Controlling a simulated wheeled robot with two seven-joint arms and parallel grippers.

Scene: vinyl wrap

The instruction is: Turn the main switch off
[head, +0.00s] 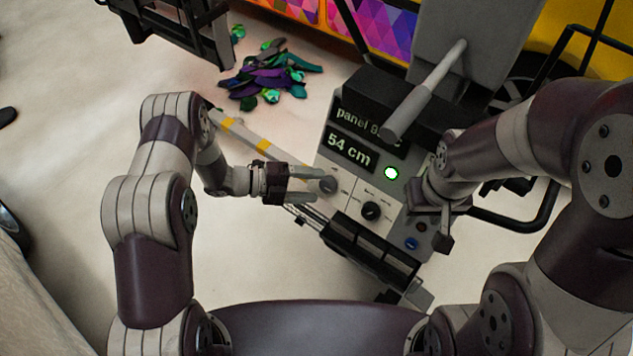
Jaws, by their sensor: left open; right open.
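The grey control panel (340,172) has a dark display reading "54 cm" and a lit green lamp (391,173). A black rotary knob (371,210) sits on the panel's lower middle, and a round grey knob (327,185) is at its left edge. I cannot read which control is labelled as the main switch. My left gripper (318,184) is open, its fingers pointing right at the grey knob; contact cannot be told. My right gripper (430,222) is open over the panel's right side, pointing down and partly hiding that area.
A blue button (411,243) is low on the panel near my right gripper. A grey lever (425,90) rises above the panel. A white pole with yellow bands (245,138) lies left of it. Purple and green scraps (268,78) lie on the pale floor.

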